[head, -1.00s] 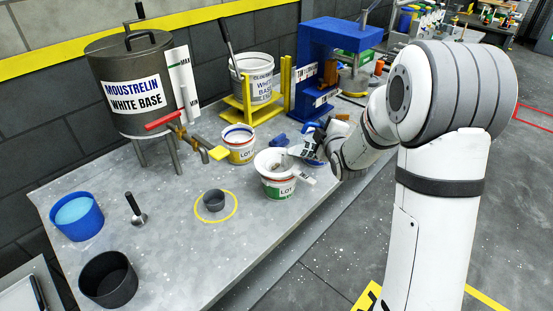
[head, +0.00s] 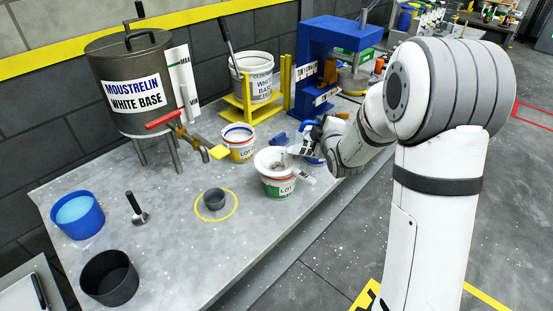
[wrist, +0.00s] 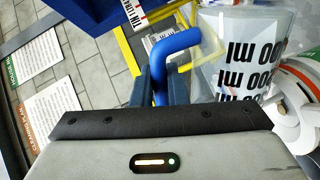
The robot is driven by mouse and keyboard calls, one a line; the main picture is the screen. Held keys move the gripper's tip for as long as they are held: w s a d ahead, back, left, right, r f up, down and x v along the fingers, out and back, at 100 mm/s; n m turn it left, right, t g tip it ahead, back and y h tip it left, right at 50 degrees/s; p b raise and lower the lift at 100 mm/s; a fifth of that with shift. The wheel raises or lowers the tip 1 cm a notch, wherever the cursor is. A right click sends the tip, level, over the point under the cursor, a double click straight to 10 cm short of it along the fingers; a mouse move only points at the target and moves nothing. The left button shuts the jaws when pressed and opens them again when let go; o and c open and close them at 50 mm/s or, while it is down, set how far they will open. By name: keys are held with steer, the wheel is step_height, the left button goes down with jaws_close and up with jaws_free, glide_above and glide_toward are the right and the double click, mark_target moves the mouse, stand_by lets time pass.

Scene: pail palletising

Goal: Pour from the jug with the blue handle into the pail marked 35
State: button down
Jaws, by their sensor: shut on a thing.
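My gripper (wrist: 160,88) is shut on the blue handle (wrist: 178,42) of a clear jug (wrist: 240,60). The jug's "ml" lettering is upside down in the wrist view. In the head view the jug (head: 303,148) is tilted, its mouth side close above the white-topped pail (head: 279,188) with a green and red LOT label. Whether liquid is flowing I cannot tell. A second pail (head: 240,153) with a yellow LOT label stands behind and left. No number is legible on either pail, so I cannot tell which is 35.
A grey tank (head: 135,125) with a red-handled valve stands at the back left. A yellow stand (head: 262,112) holds another white pail, beside a blue press (head: 310,70). Blue (head: 77,226) and black (head: 108,284) tubs are front left.

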mark_target(311, 122)
steer(key=shift+s+a+r+n+b, duration=0.1)
steer(key=shift+a+r+n+b, duration=0.25)
steer(key=shift+a+b, duration=0.25)
steer(key=shift+s+a+r+n+b, duration=0.1)
steer(key=shift+a+r+n+b, duration=0.2)
steer(key=shift+a, duration=0.45)
stand_by(0.7)
steer(key=shift+s+a+r+n+h+b, duration=0.1)
steer(key=shift+a+r+n+h+b, duration=0.15)
steer(key=shift+a+n, duration=0.15)
steer(key=shift+s+a+r+n+h+b, duration=0.15)
steer(key=shift+a+r+n, duration=0.15)
steer(key=shift+a, duration=0.25)
steer(key=shift+a+r+n+h+b, duration=0.15)
steer(key=shift+a+r+n+h, duration=0.1)
steer(key=shift+a+n, duration=0.15)
stand_by(1.2)
